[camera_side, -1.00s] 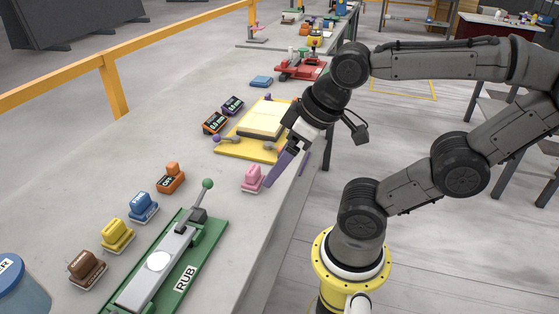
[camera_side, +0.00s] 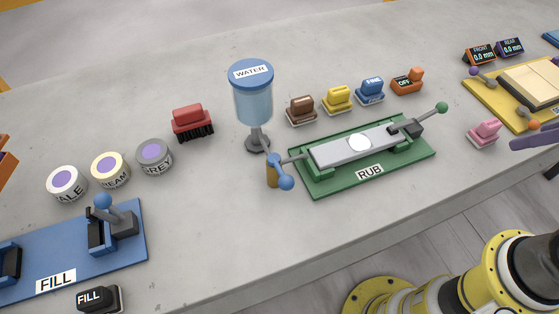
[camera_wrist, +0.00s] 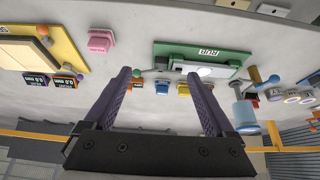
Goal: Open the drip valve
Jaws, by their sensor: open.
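The drip valve is a brass-coloured post (camera_side: 272,172) with a blue-knobbed lever (camera_side: 286,183), beside the water tank (camera_side: 253,100). The clear blue tank, labelled WATER, stands on a grey stem. The lever slants down towards the slab's front edge. In the wrist view the valve's blue knob (camera_wrist: 273,80) and the tank (camera_wrist: 245,114) show right of the fingers. My gripper (camera_wrist: 164,80) is open and empty, with two purple fingers. In the side view only a purple finger (camera_side: 535,138) shows at the right edge, near the pink block, well away from the valve.
The green RUB fixture (camera_side: 415,151), with a grey bar and white disc, lies just right of the valve. Several coloured blocks stand behind it. A red brush (camera_side: 192,122), labelled jars and the blue FILL fixture (camera_side: 80,240) lie left. The slab in front of the valve is clear.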

